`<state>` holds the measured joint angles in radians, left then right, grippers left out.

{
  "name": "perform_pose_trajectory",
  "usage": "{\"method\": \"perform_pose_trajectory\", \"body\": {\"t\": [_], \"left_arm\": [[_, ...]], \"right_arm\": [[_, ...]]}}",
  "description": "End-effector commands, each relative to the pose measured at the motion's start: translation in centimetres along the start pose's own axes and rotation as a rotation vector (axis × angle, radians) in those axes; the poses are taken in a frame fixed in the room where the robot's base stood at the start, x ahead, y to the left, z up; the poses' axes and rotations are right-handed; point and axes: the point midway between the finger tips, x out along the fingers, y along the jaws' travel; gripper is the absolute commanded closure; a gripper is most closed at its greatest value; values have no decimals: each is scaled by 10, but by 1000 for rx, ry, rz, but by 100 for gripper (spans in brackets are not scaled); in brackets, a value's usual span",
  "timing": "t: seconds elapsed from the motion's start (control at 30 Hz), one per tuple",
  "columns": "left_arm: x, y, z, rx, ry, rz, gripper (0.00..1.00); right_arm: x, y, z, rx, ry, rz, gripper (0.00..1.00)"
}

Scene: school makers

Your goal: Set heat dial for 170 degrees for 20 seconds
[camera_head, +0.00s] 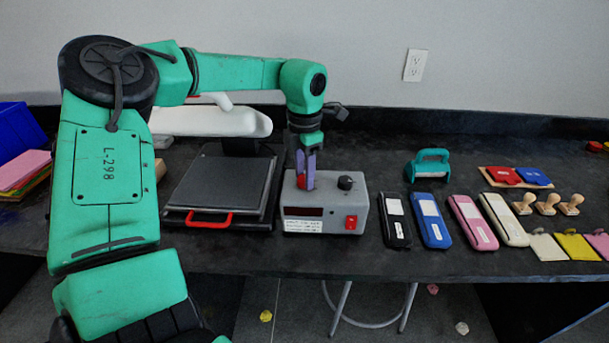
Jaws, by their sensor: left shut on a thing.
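A grey control box (326,217) stands on the black table, with a dark display and a white label on its front and a red switch (351,222) at its lower right. A black dial (346,183) shows on the right of its top. My left gripper (305,182) points down at the left part of the box's top. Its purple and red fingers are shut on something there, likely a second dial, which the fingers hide. The display's reading is too small to tell. My right gripper is not in view.
A heat press (222,187) with a red front handle stands left of the box. Black, blue, pink and cream cases (467,222) lie to the right, with a teal-handled tool (428,164) behind. Wooden stamps (547,205) and coloured pads are farther right. A stool stands below the table.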

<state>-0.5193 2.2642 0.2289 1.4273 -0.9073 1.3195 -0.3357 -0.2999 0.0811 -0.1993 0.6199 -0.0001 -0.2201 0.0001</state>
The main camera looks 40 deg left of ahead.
Motion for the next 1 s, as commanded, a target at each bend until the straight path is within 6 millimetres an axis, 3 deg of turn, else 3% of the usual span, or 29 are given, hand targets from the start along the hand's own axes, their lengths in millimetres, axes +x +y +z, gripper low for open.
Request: {"method": "perform_pose_trajectory", "body": {"t": [1.0], "left_arm": [[-2, 0, 1, 918, -4, 2, 100]], "right_arm": [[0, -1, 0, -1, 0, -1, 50]]}}
